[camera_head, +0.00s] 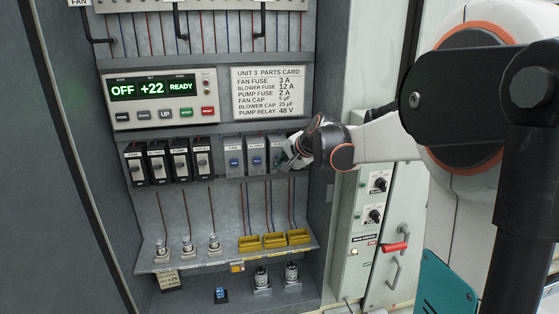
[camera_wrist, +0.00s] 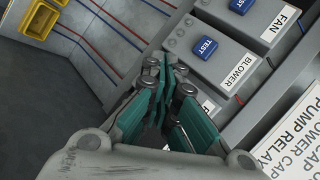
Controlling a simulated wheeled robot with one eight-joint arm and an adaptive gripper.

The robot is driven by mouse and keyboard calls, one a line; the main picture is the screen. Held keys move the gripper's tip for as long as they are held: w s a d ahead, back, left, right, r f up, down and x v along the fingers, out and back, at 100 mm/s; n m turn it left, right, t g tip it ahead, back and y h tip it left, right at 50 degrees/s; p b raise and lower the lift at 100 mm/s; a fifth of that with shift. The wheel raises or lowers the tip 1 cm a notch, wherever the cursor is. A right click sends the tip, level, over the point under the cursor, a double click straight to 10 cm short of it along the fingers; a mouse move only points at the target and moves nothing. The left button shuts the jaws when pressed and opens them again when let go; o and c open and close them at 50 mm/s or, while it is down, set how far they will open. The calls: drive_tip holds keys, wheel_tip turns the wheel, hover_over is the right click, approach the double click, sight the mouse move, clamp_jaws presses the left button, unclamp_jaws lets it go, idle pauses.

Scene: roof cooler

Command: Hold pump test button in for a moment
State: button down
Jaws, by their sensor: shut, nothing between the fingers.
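The pump relay module, third in the row of grey modules, is mostly behind my gripper. Only the edge of its label (camera_wrist: 209,106) shows in the wrist view, and its test button is hidden there by the fingers. My gripper (camera_head: 284,161) is shut and empty, its fingertips (camera_wrist: 166,66) at the front of the pump module. I cannot tell whether they touch or press the button. Beside it, the blower module has a blue TEST button (camera_wrist: 206,47), and the fan module has another blue TEST button (camera_wrist: 242,5).
A display panel (camera_head: 152,89) reads OFF, +22, READY. A parts card (camera_head: 268,92) is to its right. Several black switches (camera_head: 157,162) stand left of the relays. Yellow trays (camera_head: 274,240) sit on the shelf below. The cabinet's right wall (camera_head: 330,150) is close to my wrist.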

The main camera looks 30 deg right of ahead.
idle(0.4)
drive_tip(key=shift+w+d, duration=0.1)
drive_tip(key=shift+w, duration=0.3)
drive_tip(key=shift+w+d, duration=0.15)
drive_tip(key=shift+w, duration=0.3)
idle(3.4)
drive_tip(key=shift+s, duration=0.1)
drive_tip(key=shift+s+a, duration=0.25)
drive_tip(key=shift+s, duration=0.55)
drive_tip(key=s, duration=0.2)
drive_tip(key=s+a, duration=0.1)
drive_tip(key=s, duration=0.1)
drive_tip(key=shift+s+a, duration=0.2)
drive_tip(key=shift+s, duration=0.15)
idle(0.4)
